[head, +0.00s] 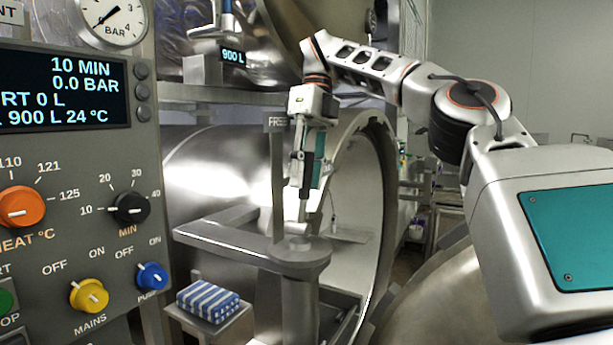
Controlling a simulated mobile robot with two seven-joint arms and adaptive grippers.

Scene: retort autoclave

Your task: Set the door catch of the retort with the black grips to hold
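My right gripper (303,207) points down over the grey hinge bracket (250,240) in front of the open retort (350,190). Its fingertips are at or very near a small light metal lever (297,229) on top of the bracket, which looks like the door catch. I cannot tell whether they touch it or how far apart the fingers are. A plate reading "FRE…" (277,124) stands on a post behind the gripper; the rest of its lettering is hidden. No black grips can be made out. My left gripper is out of view.
A control panel (75,230) with gauge, display and coloured knobs fills the left. A blue striped folded cloth (208,301) lies on a small stand below the bracket. Another vessel with a "900 L" display (233,56) is above. A rounded metal surface (440,300) rises at lower right.

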